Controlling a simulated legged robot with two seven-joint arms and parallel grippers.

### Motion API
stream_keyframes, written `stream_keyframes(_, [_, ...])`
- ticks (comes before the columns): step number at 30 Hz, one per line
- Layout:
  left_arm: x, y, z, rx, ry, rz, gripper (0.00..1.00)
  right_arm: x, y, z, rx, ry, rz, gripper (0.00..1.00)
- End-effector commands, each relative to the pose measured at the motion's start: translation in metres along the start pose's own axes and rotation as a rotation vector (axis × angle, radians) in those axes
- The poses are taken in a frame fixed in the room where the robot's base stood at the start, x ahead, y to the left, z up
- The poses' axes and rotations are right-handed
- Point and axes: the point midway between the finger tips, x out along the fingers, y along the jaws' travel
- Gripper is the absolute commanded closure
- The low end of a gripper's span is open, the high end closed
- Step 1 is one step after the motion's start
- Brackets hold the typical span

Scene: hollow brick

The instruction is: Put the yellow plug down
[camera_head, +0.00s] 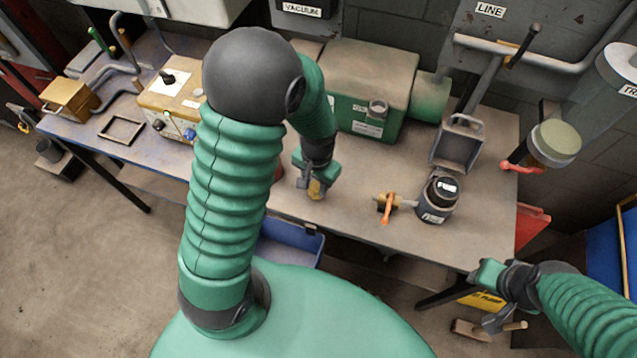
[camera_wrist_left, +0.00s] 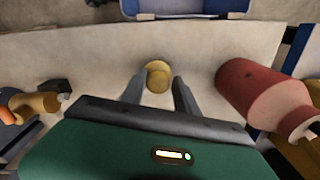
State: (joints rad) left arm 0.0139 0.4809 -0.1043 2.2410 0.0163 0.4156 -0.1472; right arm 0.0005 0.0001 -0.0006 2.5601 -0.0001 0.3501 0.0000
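The yellow plug (camera_head: 316,189) is at the fingertips of my left gripper (camera_head: 309,184), over the front part of the workbench (camera_head: 345,207). In the left wrist view the plug (camera_wrist_left: 158,78) shows as a short round yellow piece between the two grey fingers (camera_wrist_left: 160,85), which appear to press it from both sides. The plug's underside is hidden, so I cannot tell whether it touches the bench. My right gripper (camera_head: 494,309) is at the lower right, beyond the bench's front edge and away from the plug. Its finger opening is unclear.
A red cylindrical part (camera_wrist_left: 262,92) lies close beside the left gripper. A black canister (camera_head: 439,200) and an orange-handled brass valve (camera_head: 388,204) stand to its right. A green box (camera_head: 366,95) is behind. A blue bin (camera_head: 290,245) sits below the bench's front edge.

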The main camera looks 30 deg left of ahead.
Motion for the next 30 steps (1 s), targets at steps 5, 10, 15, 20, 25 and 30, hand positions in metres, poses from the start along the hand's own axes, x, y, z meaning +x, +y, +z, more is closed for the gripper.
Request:
stream_keyframes(5, [-0.001,0.001,0.000,-0.001,0.000,-0.001,0.49,0.000,-0.001,0.000,-0.001,0.000,0.000,0.64])
stream_keyframes(10, [-0.002,0.004,0.000,0.001,0.000,-0.005,0.49,0.000,-0.001,0.000,-0.001,0.000,0.000,0.64])
stream_keyframes(15, [-0.015,0.004,-0.001,0.001,0.004,-0.006,0.49,-0.004,0.000,-0.001,-0.001,0.000,0.000,0.64])
stream_keyframes(20, [-0.054,0.002,-0.002,0.000,0.009,-0.004,0.49,-0.009,0.000,-0.002,-0.001,0.000,0.000,0.64])
stream_keyframes(25, [-0.097,0.001,-0.001,0.000,0.006,-0.002,0.49,-0.013,0.000,-0.003,-0.001,0.000,0.000,0.64])
stream_keyframes(30, [-0.121,0.003,-0.001,0.001,0.002,-0.004,0.49,-0.015,0.000,-0.004,-0.001,0.000,0.000,0.64])
